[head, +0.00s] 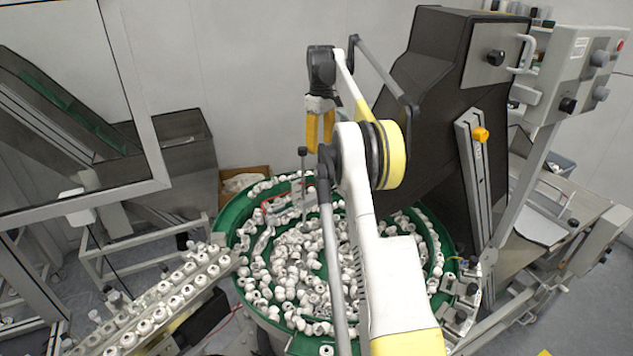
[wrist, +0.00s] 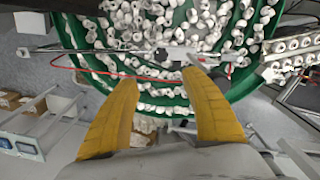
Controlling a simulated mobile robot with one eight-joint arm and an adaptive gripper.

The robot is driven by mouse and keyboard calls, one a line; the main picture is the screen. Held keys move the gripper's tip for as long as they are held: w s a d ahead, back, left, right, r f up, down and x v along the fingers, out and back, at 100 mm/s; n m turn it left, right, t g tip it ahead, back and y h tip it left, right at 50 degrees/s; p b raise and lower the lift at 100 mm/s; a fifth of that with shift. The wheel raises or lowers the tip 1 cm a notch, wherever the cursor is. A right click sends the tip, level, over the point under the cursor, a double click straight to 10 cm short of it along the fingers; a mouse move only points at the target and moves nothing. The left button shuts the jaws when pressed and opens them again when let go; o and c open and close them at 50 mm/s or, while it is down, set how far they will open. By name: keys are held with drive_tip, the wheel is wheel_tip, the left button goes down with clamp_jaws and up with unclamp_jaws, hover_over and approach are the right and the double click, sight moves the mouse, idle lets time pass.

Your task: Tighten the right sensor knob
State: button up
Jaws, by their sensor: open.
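My gripper (head: 319,142) hangs over the back of the round green feeder bowl (head: 236,212), yellow fingers pointing down and apart, with nothing between them. In the wrist view my gripper (wrist: 158,80) is open above the bowl's rim. A dark knob (head: 303,151) tops a thin upright rod just left of the fingers, apart from them as far as I can tell. Below it is a metal sensor bracket (head: 283,203) with a red cable; the bracket (wrist: 172,54) lies beyond the fingertips in the wrist view. Which knob is the right sensor knob, I cannot tell.
White caps (head: 290,275) fill the bowl. A tall dark hopper (head: 425,110) and a control box (head: 572,75) with knobs stand right. A cap-filled rail (head: 170,305) runs lower left, near a framed glass panel (head: 145,95). Air above the bowl's left is clear.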

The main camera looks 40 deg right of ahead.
sight(321, 185)
drive_tip(key=f, duration=1.5)
drive_tip(key=shift+s+a+b, duration=0.1)
drive_tip(key=shift+s+b, duration=0.2)
drive_tip(key=shift+b, duration=0.1)
drive_tip(key=c, duration=1.2)
